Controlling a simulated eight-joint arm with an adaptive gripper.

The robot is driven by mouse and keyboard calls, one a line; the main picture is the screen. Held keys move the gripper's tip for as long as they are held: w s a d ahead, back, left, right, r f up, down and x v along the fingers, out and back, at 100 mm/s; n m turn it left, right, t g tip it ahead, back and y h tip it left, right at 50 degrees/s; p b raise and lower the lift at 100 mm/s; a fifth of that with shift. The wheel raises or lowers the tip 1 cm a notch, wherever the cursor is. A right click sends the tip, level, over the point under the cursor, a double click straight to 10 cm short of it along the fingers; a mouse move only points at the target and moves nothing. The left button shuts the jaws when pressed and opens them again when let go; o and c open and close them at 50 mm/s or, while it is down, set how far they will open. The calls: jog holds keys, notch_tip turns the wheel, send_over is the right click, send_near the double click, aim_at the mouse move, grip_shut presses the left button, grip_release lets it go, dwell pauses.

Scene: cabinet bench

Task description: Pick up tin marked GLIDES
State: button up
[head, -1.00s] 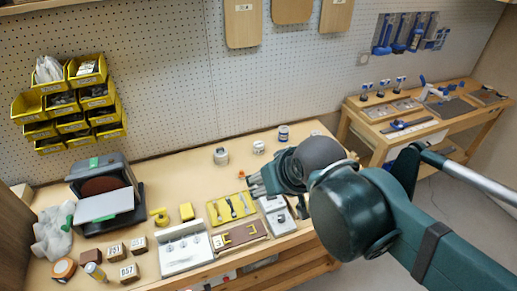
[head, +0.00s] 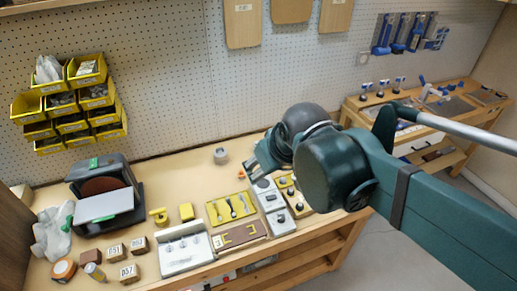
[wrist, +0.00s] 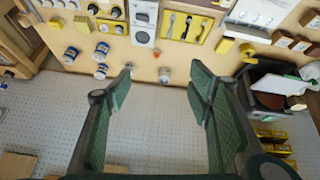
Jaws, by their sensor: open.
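My gripper (head: 254,163) is over the back of the bench in the head view. In the wrist view its two green fingers (wrist: 162,84) are wide apart with nothing between them. I cannot read the word GLIDES on any tin. My arm hides the tins at the back right in the head view.
The yellow cutlery-like tool tray (head: 231,208) and a grey box with a dial (head: 268,195) lie in front of my gripper. A grey sander-like machine (head: 104,190) stands left. The pegboard (head: 170,100) rises behind. Bare bench lies left of the pale tin.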

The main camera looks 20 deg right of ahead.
jog(key=w+d+f+n+g, duration=0.1)
jog(key=w+d+n+g, duration=0.2)
jog(key=w, duration=1)
jog(key=w+d+f+n, duration=0.2)
jog(key=w+d+n, duration=0.15)
jog(key=w, duration=0.85)
jog(key=w+d+f+n+g, duration=0.1)
jog(key=w+d+f+n, duration=0.1)
jog(key=w+f, duration=0.4)
jog(key=w+d+f+n+g, duration=0.1)
jog(key=w+d+f+n, duration=0.2)
jog(key=w+f, duration=0.4)
jog(key=w+d+f+n+g+h, duration=0.1)
jog(key=w+d+f+n, duration=0.1)
jog(key=w+f, duration=0.4)
jog(key=shift+w+d+f+n+g+p, duration=0.1)
jog(key=shift+d+f+n+g+p, duration=0.1)
jog(key=shift+f, duration=0.65)
jog(key=shift+w+d+f+n+g+p, duration=0.1)
jog(key=shift+f+n+p, duration=0.05)
jog(key=shift+f, duration=0.65)
jog(key=shift+w+d+f, duration=0.1)
jog(key=shift+f, duration=0.35)
jog(key=shift+f, duration=0.1)
jog(key=shift+d+f, duration=0.15)
jog(key=shift+f, duration=1)
jog(key=shift+f, duration=0.15)
